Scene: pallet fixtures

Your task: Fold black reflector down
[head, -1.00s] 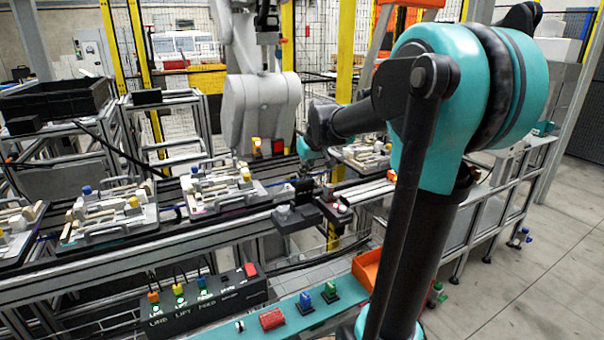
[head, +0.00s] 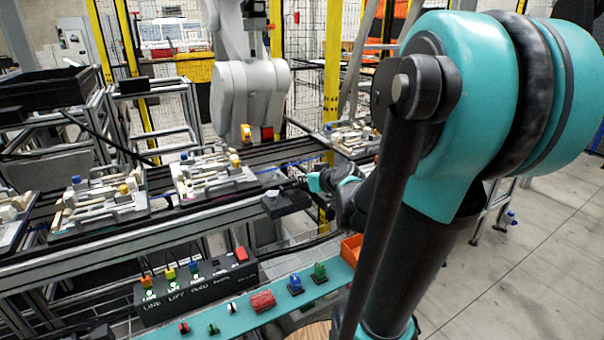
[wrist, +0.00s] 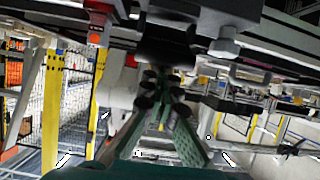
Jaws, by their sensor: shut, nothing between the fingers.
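A black block-shaped fixture (head: 286,203), which looks like the black reflector, sits at the near rail of the conveyor in the head view. A small grey knob stands on its left end. My gripper (head: 301,183) is just behind and above it at the right, small and partly hidden by my own arm. In the wrist view my gripper's green fingers (wrist: 162,84) are shut and empty. A blurred dark block (wrist: 166,52) lies just beyond the fingertips, with a grey knob (wrist: 223,46) to its right. I cannot tell whether they touch.
Pallets (head: 100,205) with parts stand on the conveyor left of my gripper. A black button box (head: 195,287) and a teal ledge (head: 240,315) with several switches lie in front. A grey robot arm (head: 245,90) hangs behind the conveyor.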

